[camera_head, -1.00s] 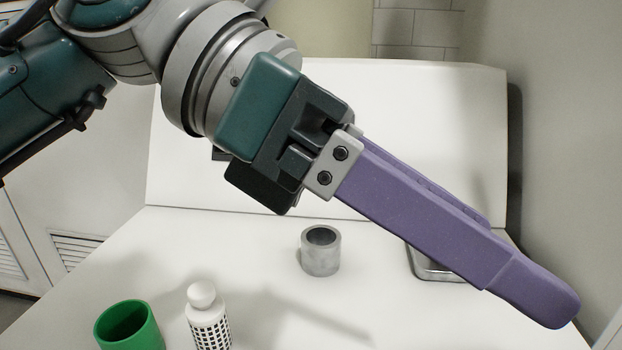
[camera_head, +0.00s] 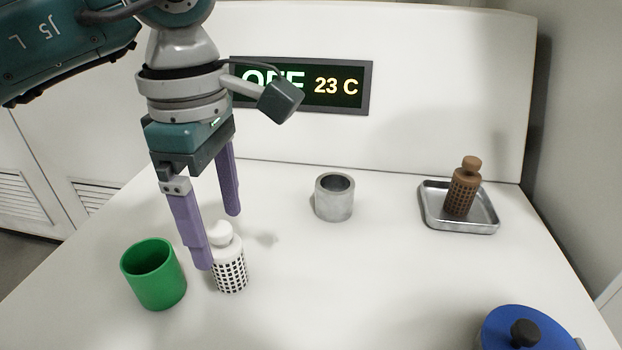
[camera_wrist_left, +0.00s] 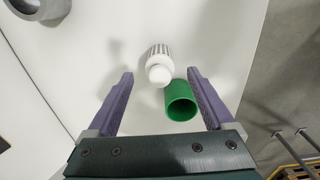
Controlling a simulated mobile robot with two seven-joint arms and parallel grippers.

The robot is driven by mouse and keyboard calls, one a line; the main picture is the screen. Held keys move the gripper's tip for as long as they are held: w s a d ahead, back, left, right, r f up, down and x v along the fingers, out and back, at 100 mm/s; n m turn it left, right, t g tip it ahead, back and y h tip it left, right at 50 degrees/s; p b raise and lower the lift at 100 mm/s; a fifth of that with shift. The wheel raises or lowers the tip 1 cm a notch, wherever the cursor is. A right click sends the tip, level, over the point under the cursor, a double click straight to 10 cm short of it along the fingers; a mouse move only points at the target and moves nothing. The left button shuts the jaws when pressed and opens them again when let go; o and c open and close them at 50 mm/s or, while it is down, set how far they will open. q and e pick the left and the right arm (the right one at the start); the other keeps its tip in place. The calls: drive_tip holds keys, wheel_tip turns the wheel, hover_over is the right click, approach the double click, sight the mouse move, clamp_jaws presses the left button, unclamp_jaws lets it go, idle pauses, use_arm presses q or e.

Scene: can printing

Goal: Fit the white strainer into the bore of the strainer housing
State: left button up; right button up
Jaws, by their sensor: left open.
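The white strainer (camera_head: 230,268), a perforated cylinder with a round knob on top, stands upright on the table. It also shows in the left wrist view (camera_wrist_left: 158,66), between and beyond the fingers. My left gripper (camera_head: 218,240) points down with its purple fingers apart, its tips close to the strainer's knob; in the wrist view the gripper (camera_wrist_left: 160,78) is empty. I cannot tell whether a finger touches the strainer. A grey metal ring with an open bore (camera_head: 334,198), which looks like the strainer housing, stands further back to the right. My right gripper does not show.
A green cup (camera_head: 153,275) stands just left of the strainer. A brown strainer (camera_head: 463,190) stands in a metal tray (camera_head: 487,226) at the right. A blue lid with a black knob (camera_head: 500,335) is at the front right. A display (camera_head: 305,86) is on the back panel. The table's middle is clear.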

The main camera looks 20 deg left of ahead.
sight(229, 269)
use_arm(q)
drive_tip(key=shift+f, duration=1.3)
clamp_jaws()
